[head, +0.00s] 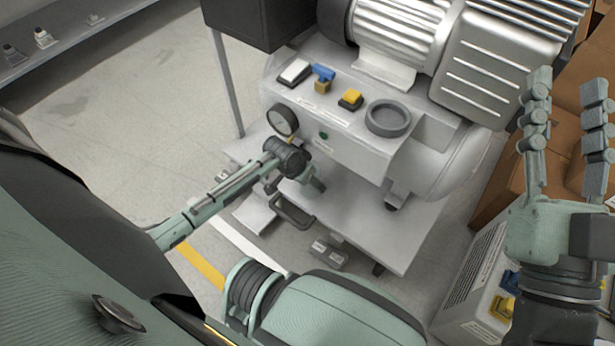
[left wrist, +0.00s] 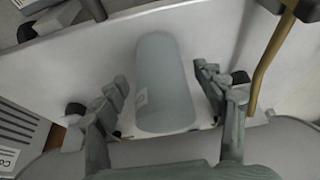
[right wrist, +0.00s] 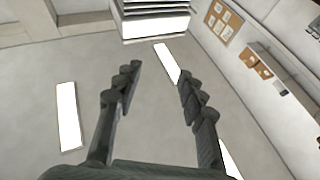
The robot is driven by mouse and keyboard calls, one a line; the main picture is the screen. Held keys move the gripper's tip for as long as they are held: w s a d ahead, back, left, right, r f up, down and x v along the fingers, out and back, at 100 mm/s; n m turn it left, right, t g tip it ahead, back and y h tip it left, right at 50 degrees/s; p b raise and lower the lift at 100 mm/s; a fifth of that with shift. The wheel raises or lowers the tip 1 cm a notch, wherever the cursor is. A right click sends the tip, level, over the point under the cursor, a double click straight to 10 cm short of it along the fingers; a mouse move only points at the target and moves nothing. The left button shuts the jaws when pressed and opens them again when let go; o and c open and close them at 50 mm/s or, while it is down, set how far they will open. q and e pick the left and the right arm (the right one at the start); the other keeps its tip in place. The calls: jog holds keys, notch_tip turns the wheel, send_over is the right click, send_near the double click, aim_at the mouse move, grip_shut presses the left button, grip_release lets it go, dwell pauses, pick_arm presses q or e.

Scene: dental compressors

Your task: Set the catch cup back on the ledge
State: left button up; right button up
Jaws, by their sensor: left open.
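In the left wrist view a smooth pale grey-blue cylinder (left wrist: 165,80) with a small label shows over a white plate; it may be the catch cup. My left gripper (left wrist: 160,77) is open, with a finger on each side of it and gaps visible between. In the head view the left gripper (head: 312,183) is partly hidden under the compressor's front ledge (head: 335,110); the cylinder cannot be made out there. A round grey rimmed dish (head: 388,118) sits on the ledge's right part. My right gripper (head: 567,112) is raised, open and empty.
On the ledge are a white-topped switch (head: 294,72), a blue-handled valve (head: 323,77) and a yellow-topped block (head: 351,99). A gauge (head: 283,120) sticks out in front. A motor (head: 400,30) stands behind. Brown boxes (head: 555,130) and a labelled case (head: 475,285) are at right.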

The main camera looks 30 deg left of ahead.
pick_arm(q)
jog(key=shift+r, duration=0.2)
jog(key=s+a+r+p, duration=0.1)
jog(key=s+r+p, duration=0.1)
jog(key=s, duration=0.5)
jog(key=s+a+r+p, duration=0.1)
jog(key=s+r+p, duration=0.15)
jog(key=s, duration=0.45)
jog(key=w+d+r+m+t+h, duration=0.1)
jog(key=w+d+r+t, duration=0.15)
jog(key=d+r, duration=0.45)
jog(key=w+d+r+t+h, duration=0.1)
jog(key=w+d+r+t, duration=0.2)
jog(key=r, duration=0.7)
jog(key=d+r+t, duration=0.3)
jog(key=r, duration=1.1)
jog(key=shift+d+r+m, duration=0.15)
jog(key=shift+d+m, duration=0.1)
jog(key=shift+m, duration=0.05)
pick_arm(e)
jog(key=d+f+g+h, duration=0.2)
jog(key=d+f+g, duration=0.1)
jog(key=f, duration=0.5)
jog(key=w+d+f+g+h, duration=0.1)
jog(key=d+f+g+h, duration=0.2)
jog(key=f, duration=0.6)
jog(key=g, duration=0.2)
jog(key=shift+d+g, duration=0.25)
jog(key=shift+g, duration=0.15)
jog(key=shift+w, duration=0.1)
